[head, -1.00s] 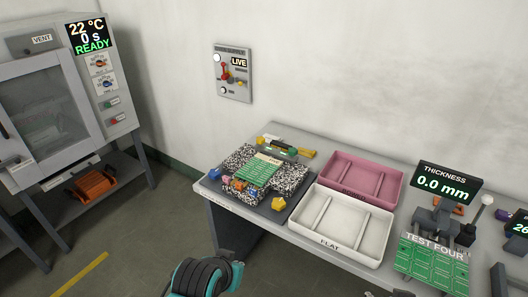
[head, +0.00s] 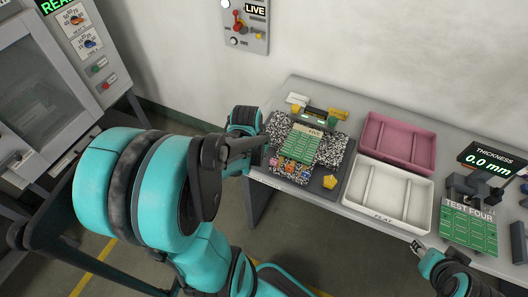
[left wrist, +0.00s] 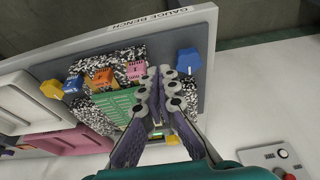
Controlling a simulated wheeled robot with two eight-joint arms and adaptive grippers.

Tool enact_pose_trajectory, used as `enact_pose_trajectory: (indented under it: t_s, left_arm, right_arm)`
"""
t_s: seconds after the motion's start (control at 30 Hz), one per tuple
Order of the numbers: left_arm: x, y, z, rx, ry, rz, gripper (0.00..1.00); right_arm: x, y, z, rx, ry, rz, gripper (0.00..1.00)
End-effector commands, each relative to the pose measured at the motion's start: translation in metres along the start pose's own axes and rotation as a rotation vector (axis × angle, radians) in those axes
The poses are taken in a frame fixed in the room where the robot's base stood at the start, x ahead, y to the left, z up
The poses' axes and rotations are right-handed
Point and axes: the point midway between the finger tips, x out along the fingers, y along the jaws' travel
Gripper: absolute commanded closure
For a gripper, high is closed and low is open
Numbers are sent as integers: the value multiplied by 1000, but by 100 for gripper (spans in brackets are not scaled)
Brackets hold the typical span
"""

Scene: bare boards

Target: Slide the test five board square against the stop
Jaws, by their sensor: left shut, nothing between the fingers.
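The green test five board (head: 301,147), with a pale label strip at its far end, lies on a black-and-white speckled plate (head: 330,155) on the bench. It also shows in the left wrist view (left wrist: 112,104), partly hidden by my fingers. My left gripper (head: 266,138) is shut and empty at the left edge of the speckled plate, beside the board. In the left wrist view its fingertips (left wrist: 166,76) are together over the plate; contact cannot be told. A dark bar with a green light (head: 317,115) stands beyond the board; I cannot tell whether it is the stop. My right gripper (head: 418,247) is near the bench's front edge.
Small coloured blocks (head: 288,164) sit at the board's near end, and a yellow one (head: 330,181) lies to the right. A white tray (head: 387,212), a pink tray (head: 434,147) and the test four board (head: 468,226) are further right. The floor in front is clear.

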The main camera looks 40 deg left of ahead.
Motion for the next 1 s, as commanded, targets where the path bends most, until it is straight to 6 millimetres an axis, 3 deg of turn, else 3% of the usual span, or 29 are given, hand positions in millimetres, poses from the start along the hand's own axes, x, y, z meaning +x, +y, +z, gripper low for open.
enact_pose_trajectory:
  t_s: [0.1, 0.37, 0.6, 1.0]
  left_arm:
    - [31, 0, 1, 1, 0, 0, 100]
    - [85, 0, 0, 0, 1, -1, 100]
    - [87, 0, -32, 1, 1, 0, 100]
    - [88, 0, -39, 0, 1, -1, 100]
  right_arm:
    - [13, 0, 10, 0, 0, 0, 60]
    - [32, 0, 23, 0, 0, 0, 60]
    - [33, 0, 23, 0, 0, 0, 60]
    - [33, 0, 24, 0, 0, 0, 60]
